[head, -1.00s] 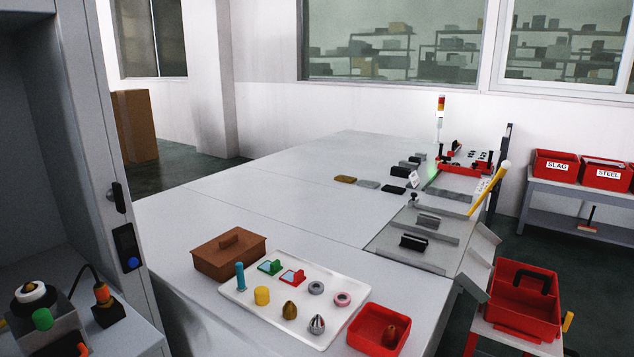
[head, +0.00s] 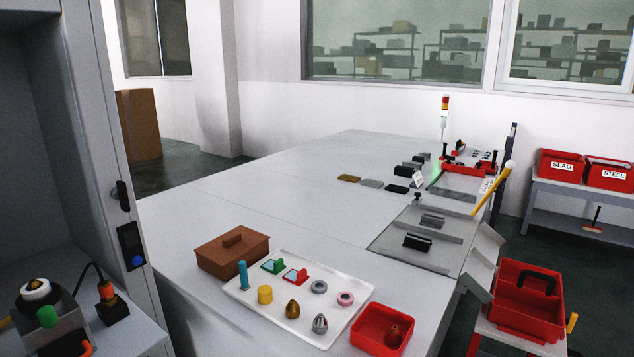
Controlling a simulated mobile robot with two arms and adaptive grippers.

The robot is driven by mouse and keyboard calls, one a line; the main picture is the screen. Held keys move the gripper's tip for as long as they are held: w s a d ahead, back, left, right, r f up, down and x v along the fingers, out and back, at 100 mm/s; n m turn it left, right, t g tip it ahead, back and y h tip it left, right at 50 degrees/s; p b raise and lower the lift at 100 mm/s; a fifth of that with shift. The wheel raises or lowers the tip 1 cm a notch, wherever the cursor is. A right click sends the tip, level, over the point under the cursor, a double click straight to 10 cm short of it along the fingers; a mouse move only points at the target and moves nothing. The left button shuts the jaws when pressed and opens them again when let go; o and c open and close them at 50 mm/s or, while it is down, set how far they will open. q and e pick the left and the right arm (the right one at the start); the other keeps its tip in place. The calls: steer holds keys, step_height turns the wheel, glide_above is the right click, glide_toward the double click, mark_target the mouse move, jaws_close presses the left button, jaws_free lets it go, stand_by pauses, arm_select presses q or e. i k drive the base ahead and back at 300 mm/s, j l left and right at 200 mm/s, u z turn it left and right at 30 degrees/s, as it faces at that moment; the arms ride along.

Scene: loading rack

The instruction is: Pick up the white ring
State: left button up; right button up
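A white ring-shaped piece (head: 36,291) with a dark and orange centre sits on top of a grey block at the lower left, beside the cabinet. On the white tray (head: 253,310) in front lie a grey ring (head: 319,291) and a pink ring with a pale middle (head: 351,299), side by side and apart. Neither of my grippers shows in the head view.
The tray also holds a blue cylinder (head: 243,276), a yellow cylinder (head: 265,295) and several small pieces. A brown lidded box (head: 232,257) and a red bin (head: 367,341) flank it. The table beyond is largely clear on its left.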

mark_target(26, 295)
steer(key=u, duration=1.45)
